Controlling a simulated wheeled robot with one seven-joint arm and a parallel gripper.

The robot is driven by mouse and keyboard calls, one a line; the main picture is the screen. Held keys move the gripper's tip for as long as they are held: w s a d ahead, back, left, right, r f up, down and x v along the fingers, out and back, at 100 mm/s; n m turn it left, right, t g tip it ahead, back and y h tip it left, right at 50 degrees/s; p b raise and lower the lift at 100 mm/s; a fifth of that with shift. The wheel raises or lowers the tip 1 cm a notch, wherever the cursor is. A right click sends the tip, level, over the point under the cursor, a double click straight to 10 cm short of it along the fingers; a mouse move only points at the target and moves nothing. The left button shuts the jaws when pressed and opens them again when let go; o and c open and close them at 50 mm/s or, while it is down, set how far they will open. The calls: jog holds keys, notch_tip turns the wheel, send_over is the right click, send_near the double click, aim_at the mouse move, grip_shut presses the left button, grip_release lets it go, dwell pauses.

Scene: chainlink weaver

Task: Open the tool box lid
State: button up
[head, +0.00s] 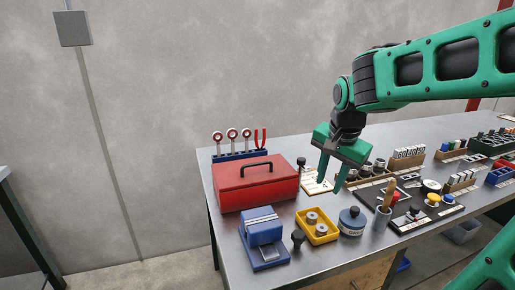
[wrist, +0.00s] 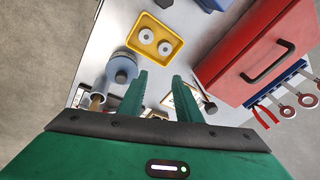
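The red tool box (head: 256,187) stands on the left part of the metal workbench, its lid shut and a black handle (head: 257,168) on top. In the wrist view the tool box (wrist: 255,50) is at the upper right, with its handle (wrist: 268,62) visible. My gripper (head: 330,178) is to the right of the tool box, above the bench, pointing down. Its two green fingers (wrist: 155,95) are apart with nothing between them in the wrist view. The gripper does not touch the box.
A blue rack with ring-handled tools (head: 238,148) stands behind the box. In front are a blue device (head: 263,236), a yellow tray (head: 318,228) with two rolls, and a blue round tin (head: 352,221). A crowded black tray (head: 405,213) and small bins fill the right side.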

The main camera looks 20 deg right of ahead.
aim_at(254, 164)
jog(key=w+a+r+m+t+y, duration=0.1)
jog(key=w+a+r+m+t, duration=0.3)
jog(key=w+a, duration=1)
jog(key=shift+m+g, duration=0.6)
jog(key=x, duration=0.6)
jog(key=w+x, duration=0.1)
jog(key=x, duration=0.2)
jog(key=shift+w+d+r, duration=0.2)
grip_shut()
